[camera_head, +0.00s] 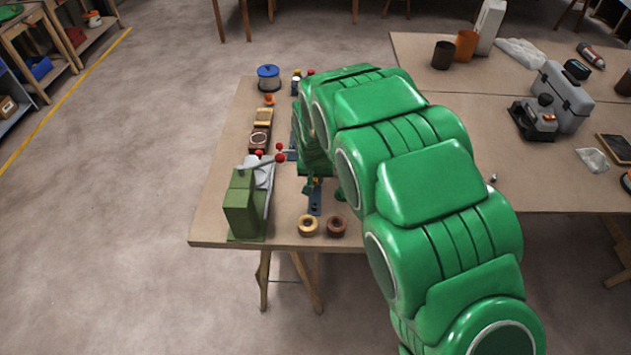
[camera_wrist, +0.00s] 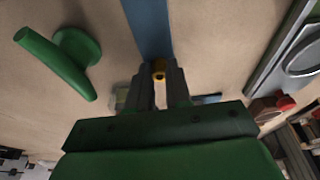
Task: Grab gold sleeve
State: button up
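In the head view my green arm reaches over the workbench (camera_head: 220,215) and hides most of the gripper.
A green and grey machine with red knobs (camera_head: 243,205) stands at the bench's front left. A tan ring (camera_head: 308,225) and a brown ring (camera_head: 337,226) lie near the front edge. A blue-topped tin (camera_head: 268,77) stands at the back. A green handle (camera_wrist: 65,60) is left of the fingers.

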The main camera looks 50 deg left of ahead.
aim_at(315, 180)
grip_shut()
jog(key=shift+r, duration=0.6)
notch_tip(315, 180, up, 2)
jog(key=shift+r, duration=0.2)
jog(key=s+d+r, duration=0.7)
jog(key=d+r, duration=0.2)
jog(key=d, duration=0.3)
jog(key=shift+s+r, duration=0.2)
jog(key=shift+s, duration=0.05)
